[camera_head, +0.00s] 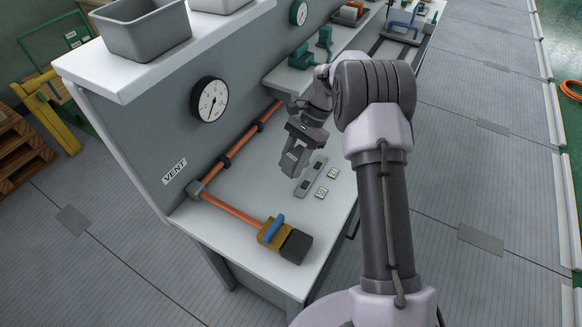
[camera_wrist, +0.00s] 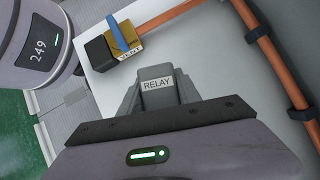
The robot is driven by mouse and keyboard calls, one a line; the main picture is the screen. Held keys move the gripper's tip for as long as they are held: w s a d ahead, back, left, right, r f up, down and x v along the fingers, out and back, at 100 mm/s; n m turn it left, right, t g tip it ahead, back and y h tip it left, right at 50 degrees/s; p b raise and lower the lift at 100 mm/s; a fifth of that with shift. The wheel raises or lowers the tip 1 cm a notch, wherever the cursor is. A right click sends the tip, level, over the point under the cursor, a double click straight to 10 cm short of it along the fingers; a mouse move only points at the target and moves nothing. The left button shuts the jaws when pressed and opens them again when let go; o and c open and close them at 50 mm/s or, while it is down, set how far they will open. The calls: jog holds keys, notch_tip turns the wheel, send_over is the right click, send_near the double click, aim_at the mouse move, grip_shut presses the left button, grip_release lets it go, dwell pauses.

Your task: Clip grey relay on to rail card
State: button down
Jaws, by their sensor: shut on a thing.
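My gripper (camera_head: 294,162) hangs over the white bench and is shut on the grey relay. In the wrist view the relay (camera_wrist: 158,86) sits between the fingers, with its white "RELAY" label facing the camera. In the head view the relay is hard to tell from the grey fingers. A short grey strip with dark spots (camera_head: 311,177) lies on the bench just right of the gripper and looks like the rail. Two small white marked cards (camera_head: 333,173) lie to its right. Neither strip nor cards show in the wrist view.
A copper pipe (camera_head: 233,208) runs along the bench's back and left side to a brass valve with a blue lever (camera_head: 272,231) and dark end block. A round gauge (camera_head: 209,99) hangs on the back panel. Grey bins (camera_head: 146,32) stand on the upper shelf.

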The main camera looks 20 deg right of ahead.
jog(key=w+d+m+t, duration=0.1)
jog(key=m, duration=0.1)
jog(key=w+d+m+t, duration=0.1)
jog(key=w+m, duration=0.1)
jog(key=w+d+f+m+t, duration=0.1)
jog(key=m, duration=0.2)
jog(key=shift+w+d+t+y, duration=0.3)
jog(key=shift+w+t+y, duration=0.05)
jog(key=shift+t+y, duration=0.05)
jog(key=m+t+h, duration=0.2)
jog(key=m+t, duration=0.2)
jog(key=m, duration=0.4)
send_over(314, 164)
jog(key=f, duration=0.1)
jog(key=shift+f+b, duration=2.1)
jog(key=shift+f, duration=1.05)
jog(key=shift+f+b, duration=0.7)
jog(key=shift+f, duration=0.25)
jog(key=c, duration=0.8)
grip_release()
jog(key=shift+o, duration=0.2)
